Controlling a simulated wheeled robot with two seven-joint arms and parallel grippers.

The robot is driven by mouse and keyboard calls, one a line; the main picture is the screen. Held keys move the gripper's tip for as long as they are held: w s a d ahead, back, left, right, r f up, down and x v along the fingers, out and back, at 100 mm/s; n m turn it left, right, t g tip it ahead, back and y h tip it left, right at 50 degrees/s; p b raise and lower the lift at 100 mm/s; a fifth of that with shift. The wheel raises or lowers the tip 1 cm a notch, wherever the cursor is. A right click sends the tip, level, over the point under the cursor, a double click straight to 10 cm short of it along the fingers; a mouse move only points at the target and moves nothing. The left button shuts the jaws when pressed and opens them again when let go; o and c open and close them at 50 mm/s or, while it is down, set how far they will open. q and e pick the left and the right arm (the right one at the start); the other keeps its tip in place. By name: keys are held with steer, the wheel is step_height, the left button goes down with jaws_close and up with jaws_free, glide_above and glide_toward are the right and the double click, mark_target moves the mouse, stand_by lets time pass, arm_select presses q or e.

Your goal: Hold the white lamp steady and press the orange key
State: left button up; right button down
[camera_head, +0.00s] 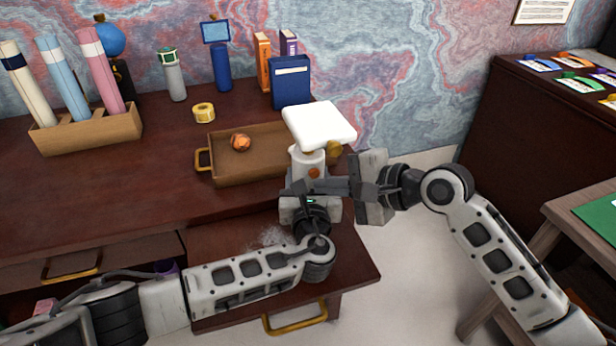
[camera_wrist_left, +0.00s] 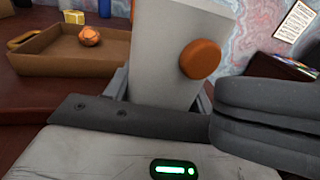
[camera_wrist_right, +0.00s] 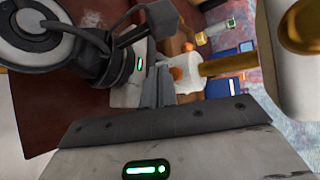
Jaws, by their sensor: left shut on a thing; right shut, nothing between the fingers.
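The white lamp (camera_head: 318,126) stands upright at the right end of the desk, with a square white shade over a pale body. Its orange key (camera_head: 314,173) is on the body's front; it shows large in the left wrist view (camera_wrist_left: 199,59) and small in the right wrist view (camera_wrist_right: 187,47). My left gripper (camera_head: 306,192) is shut on the lamp's body, below the key. My right gripper (camera_head: 345,187) is shut and empty, its fingertips close to the lamp's right side near the key. I cannot tell whether they touch the key.
A brown tray (camera_head: 232,181) with a crumpled orange ball (camera_head: 241,143) is left of the lamp. An open drawer with a brass handle (camera_head: 295,320) juts out in front.

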arm_select(q)
steer(key=shift+f, duration=0.1)
arm_select(e)
steer(key=shift+w, duration=0.15)
steer(key=shift+w+a, duration=0.15)
steer(key=shift+w, duration=0.1)
steer(key=shift+w+a, duration=0.1)
steer(key=shift+w, duration=0.2)
stand_by(0.4)
steer(key=shift+s, duration=0.1)
steer(key=shift+s+d, duration=0.3)
steer(key=shift+s, duration=0.3)
steer(key=shift+s, duration=0.1)
steer(key=s, duration=0.1)
steer(key=s+d, duration=0.1)
steer(key=s, duration=0.1)
steer(key=s+d, duration=0.1)
steer(key=s, duration=0.1)
steer(key=shift+s, duration=0.25)
